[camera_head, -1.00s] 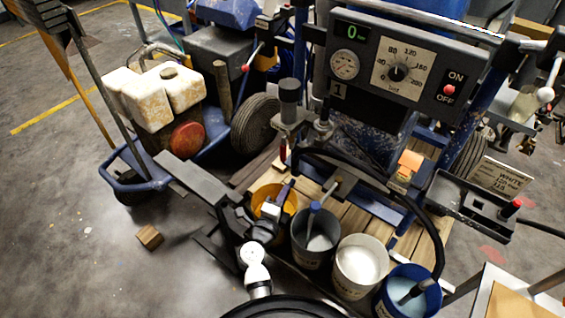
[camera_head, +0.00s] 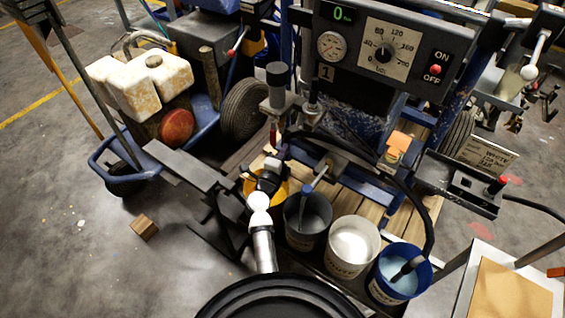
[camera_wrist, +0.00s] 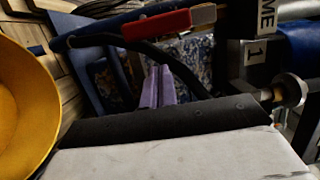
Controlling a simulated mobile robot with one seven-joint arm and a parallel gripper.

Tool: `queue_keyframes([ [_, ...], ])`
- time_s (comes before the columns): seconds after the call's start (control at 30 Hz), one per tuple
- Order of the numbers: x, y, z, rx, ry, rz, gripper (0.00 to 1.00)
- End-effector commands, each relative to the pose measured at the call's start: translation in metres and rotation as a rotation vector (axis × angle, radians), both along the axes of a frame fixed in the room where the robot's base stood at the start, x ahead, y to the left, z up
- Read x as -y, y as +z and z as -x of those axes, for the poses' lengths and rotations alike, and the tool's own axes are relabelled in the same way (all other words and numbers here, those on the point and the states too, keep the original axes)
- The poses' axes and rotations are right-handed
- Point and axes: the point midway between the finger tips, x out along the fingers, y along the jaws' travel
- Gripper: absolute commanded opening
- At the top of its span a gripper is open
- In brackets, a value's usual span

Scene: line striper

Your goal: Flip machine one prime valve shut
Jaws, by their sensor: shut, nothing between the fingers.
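Machine one carries a "1" plate (camera_head: 326,72) beside its gauge panel. A small red lever (camera_head: 273,134) hangs roughly upright below the grey-topped cylinder in the head view, and looks like the prime valve handle. In the wrist view a red lever with a grey end (camera_wrist: 155,25) lies across the top, left of a partly cut-off label ending in "ME" (camera_wrist: 264,15) and a "1" plate (camera_wrist: 254,52). My gripper (camera_head: 272,164) is over the yellow bucket, just below the lever. Its pale purple fingers (camera_wrist: 158,85) are together and empty, apart from the red lever in the picture.
The yellow bucket (camera_wrist: 22,100) is close at the left of the wrist view. A black hose (camera_head: 400,185) curves right of my gripper. A grey bucket (camera_head: 306,232), a white bucket (camera_head: 350,250) and a blue bucket (camera_head: 385,283) stand to the right. A dark flat bar (camera_head: 180,163) is left.

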Motion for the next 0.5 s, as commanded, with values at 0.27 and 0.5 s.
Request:
queue_keyframes([
  [0.27,-0.02,0.0,-0.014,0.0,-0.001,0.0,0.0],
  [0.5,-0.022,0.0,-0.015,0.0,0.0,0.0,0.0],
])
